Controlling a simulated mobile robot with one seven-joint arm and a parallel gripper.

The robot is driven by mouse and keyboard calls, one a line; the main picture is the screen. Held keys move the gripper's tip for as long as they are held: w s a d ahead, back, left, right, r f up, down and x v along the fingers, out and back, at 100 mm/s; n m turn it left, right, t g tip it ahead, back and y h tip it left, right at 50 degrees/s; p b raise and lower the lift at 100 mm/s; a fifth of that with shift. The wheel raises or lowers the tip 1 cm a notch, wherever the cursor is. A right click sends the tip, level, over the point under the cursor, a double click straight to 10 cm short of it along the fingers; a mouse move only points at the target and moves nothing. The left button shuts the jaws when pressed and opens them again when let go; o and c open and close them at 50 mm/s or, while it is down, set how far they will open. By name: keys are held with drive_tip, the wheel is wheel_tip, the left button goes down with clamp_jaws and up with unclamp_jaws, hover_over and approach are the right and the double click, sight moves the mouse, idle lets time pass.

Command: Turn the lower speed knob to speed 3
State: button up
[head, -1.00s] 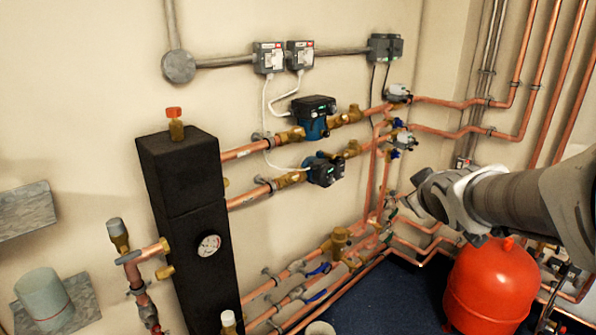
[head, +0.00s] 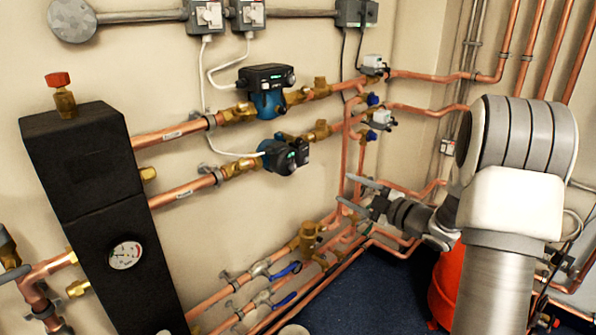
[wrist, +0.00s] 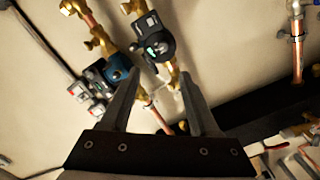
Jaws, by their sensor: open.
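The lower pump (head: 284,155) has a black face with a small green display and sits on the lower copper pipe. Its speed knob is too small for me to read the setting. The lower pump also shows in the wrist view (wrist: 152,38), beyond the fingertips. The upper pump (head: 267,88), with a black box on a blue body, is above it; in the wrist view it (wrist: 118,68) is behind the left finger. My gripper (head: 346,192) is open and empty, to the right of and below the lower pump, apart from it. Its two fingers (wrist: 158,74) are spread in the wrist view.
Copper pipes with brass valves (head: 308,236) run below the pumps. A black header block (head: 90,165) with a gauge stands at left. Grey switch boxes (head: 205,16) hang above with white cables. A red tank (head: 442,285) stands at right behind my arm.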

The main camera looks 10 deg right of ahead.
sight(295, 168)
drive_tip(key=shift+n+y, duration=0.4)
drive_tip(key=shift+y, duration=0.1)
drive_tip(key=x, duration=0.5)
drive_tip(key=f+b+x, duration=0.1)
drive_tip(key=x, duration=1.1)
drive_tip(key=shift+w+a+f, duration=0.15)
drive_tip(key=shift+w, duration=0.05)
clamp_jaws()
